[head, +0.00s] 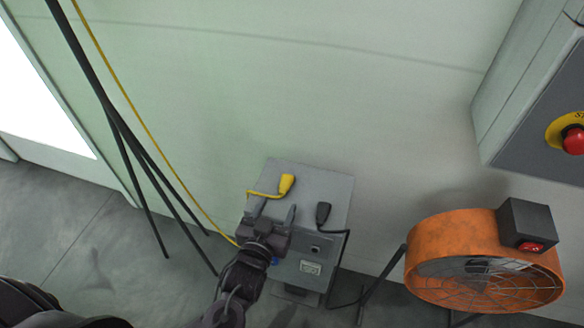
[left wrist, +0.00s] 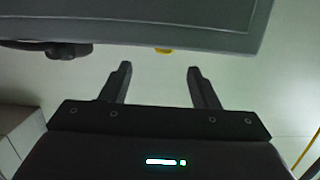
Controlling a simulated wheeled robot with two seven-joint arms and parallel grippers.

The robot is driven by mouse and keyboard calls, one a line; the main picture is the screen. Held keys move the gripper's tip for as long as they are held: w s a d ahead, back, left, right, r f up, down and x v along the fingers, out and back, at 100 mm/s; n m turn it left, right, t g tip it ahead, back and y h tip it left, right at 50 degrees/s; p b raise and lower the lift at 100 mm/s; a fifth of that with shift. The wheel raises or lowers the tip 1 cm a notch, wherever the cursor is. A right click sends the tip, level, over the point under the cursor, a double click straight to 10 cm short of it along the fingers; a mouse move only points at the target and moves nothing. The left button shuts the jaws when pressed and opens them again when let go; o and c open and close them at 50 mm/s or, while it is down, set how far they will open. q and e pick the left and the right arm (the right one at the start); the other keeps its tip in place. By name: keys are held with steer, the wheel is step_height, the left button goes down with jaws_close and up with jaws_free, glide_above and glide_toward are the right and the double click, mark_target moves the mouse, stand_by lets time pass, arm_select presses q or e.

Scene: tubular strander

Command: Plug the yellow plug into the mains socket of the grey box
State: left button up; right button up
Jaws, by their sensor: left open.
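The yellow plug (head: 286,184) lies on top of the grey box (head: 325,187), near the middle, with its yellow cable running off to the left. In the left wrist view a bit of yellow (left wrist: 163,50) shows at the box's edge (left wrist: 130,35). My left gripper (head: 273,212) is open and empty at the box's front left, just short of the plug; its fingers (left wrist: 161,85) show apart in the left wrist view. The box's front has a round dark socket (head: 315,249) and a pale label panel (head: 310,268). My arm hides part of the front. My right gripper is not in view.
A black plug (head: 323,212) with a black cable lies on the box's right side. An orange fan (head: 450,240) stands to the right. A dark tripod stand (head: 150,165) is at the left. A grey cabinet with a red button (head: 573,140) is at upper right.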

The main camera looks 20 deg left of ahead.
mark_target(283, 189)
arm_select(q)
steer(key=shift+w, duration=0.8)
steer(key=shift+w+a+f, duration=0.1)
steer(key=shift+w, duration=1.05)
steer(key=w, duration=0.1)
steer(key=w+f, duration=0.1)
steer(key=w, duration=0.1)
steer(key=shift+w+a, duration=0.1)
steer(key=shift+w, duration=0.2)
steer(key=shift+w+f, duration=0.1)
steer(key=shift+w, duration=0.1)
steer(key=c, duration=1.1)
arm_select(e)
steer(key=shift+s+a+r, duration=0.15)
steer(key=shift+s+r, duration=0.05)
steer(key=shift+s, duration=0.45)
arm_select(q)
steer(key=shift+o, duration=0.2)
